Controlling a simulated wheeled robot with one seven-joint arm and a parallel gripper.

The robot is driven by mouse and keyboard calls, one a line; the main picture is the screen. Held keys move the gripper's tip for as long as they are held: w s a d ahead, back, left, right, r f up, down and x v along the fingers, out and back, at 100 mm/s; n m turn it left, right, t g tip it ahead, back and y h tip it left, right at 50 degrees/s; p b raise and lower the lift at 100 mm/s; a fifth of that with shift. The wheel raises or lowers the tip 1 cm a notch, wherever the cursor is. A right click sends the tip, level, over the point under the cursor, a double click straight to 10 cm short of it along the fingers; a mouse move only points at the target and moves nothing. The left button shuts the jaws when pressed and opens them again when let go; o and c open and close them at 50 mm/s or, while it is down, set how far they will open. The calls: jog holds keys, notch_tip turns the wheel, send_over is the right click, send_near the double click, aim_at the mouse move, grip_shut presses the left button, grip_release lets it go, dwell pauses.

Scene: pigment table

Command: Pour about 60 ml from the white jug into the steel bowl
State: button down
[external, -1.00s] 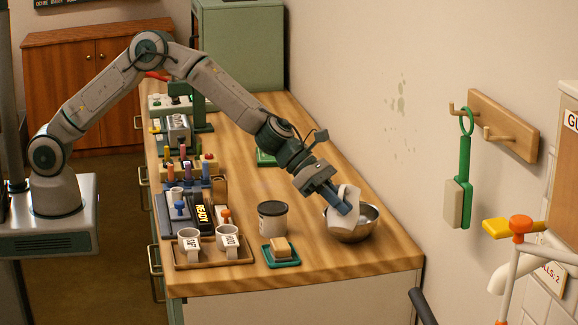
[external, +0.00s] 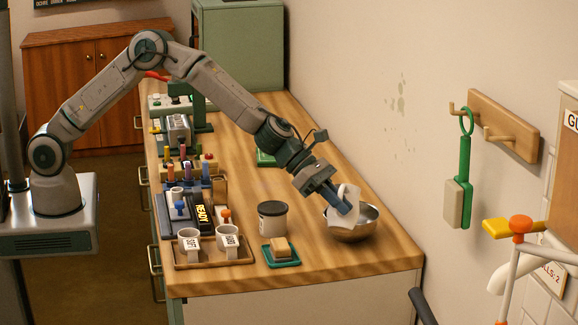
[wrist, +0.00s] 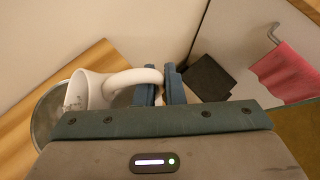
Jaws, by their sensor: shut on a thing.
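The white jug (external: 345,208) is tilted over the steel bowl (external: 352,235) near the right end of the wooden worktop. My gripper (external: 342,203) is shut on the jug. In the wrist view, my gripper's blue fingers (wrist: 166,86) close on the jug's curved handle, and the jug (wrist: 88,88) leans with its mouth toward the left, over the bowl (wrist: 42,118). The bowl's inside is mostly hidden by the jug and my gripper. I cannot tell whether liquid is flowing or how much is in the bowl.
Left of the bowl stand a dark-lidded pot (external: 272,222) and a green dish (external: 281,262) with a yellowish block. Further left, a wooden tray (external: 213,262) holds two white cups. The wall rises close behind the bowl. The worktop's front right corner is clear.

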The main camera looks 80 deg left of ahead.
jog(key=shift+d+r, duration=0.1)
jog(key=shift+s+d, duration=0.1)
jog(key=s+d+f+m+t+y+b, duration=0.2)
jog(key=d+f+m+t+y+b, duration=0.1)
jog(key=f, duration=0.6)
jog(key=shift+s+d+f+m+y, duration=0.25)
jog(key=shift+d+m+y, duration=0.35)
jog(key=shift+d+y, duration=0.25)
jog(key=shift+a, duration=0.1)
